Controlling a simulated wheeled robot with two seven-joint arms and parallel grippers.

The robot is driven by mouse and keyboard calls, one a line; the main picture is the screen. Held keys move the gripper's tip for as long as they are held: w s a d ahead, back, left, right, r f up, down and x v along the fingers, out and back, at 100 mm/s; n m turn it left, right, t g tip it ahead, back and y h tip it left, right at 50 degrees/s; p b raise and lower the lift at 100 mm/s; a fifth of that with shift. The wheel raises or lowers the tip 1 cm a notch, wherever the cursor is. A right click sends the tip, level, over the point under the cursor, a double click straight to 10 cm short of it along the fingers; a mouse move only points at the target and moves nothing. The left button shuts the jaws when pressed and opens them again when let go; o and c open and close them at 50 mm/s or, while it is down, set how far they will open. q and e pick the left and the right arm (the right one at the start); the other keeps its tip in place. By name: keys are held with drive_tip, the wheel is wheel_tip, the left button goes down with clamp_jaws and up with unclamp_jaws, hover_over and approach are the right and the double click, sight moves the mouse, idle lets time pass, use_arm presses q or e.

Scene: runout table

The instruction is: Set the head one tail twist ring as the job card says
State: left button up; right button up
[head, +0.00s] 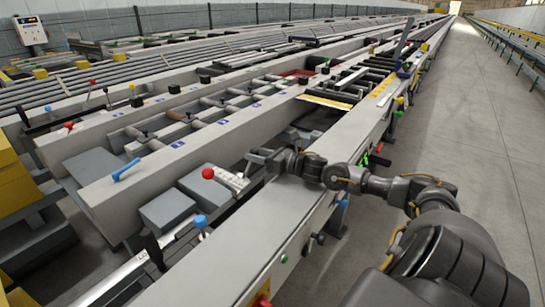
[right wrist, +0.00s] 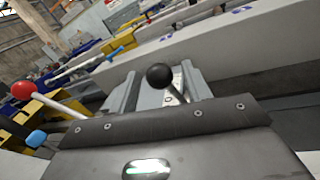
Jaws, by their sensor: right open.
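My right gripper (head: 262,158) reaches in from the right over the near rail in the head view. The right wrist view shows a black ball knob (right wrist: 160,76) on a short lever at a grey block, just beyond a dark bolted edge. A red ball on a pale rod (right wrist: 23,90) is at its left. I cannot pick out the twist ring or read a job card. My left gripper is not in view.
A long pale rail (head: 255,235) runs beneath my right arm. Grey boxes (head: 167,210) and a blue ball knob (head: 200,221) lie left of it. The floor aisle (head: 470,130) at right is clear.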

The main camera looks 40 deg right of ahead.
drive_tip(key=v, duration=0.8)
drive_tip(key=shift+p, duration=0.35)
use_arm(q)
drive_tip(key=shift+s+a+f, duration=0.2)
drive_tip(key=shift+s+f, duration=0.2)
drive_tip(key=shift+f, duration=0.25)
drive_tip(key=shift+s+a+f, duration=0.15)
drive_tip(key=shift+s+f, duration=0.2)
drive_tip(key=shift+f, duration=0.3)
use_arm(e)
drive_tip(key=shift+v, duration=0.8)
use_arm(q)
drive_tip(key=shift+p, duration=0.3)
use_arm(e)
drive_tip(key=shift+r, duration=0.1)
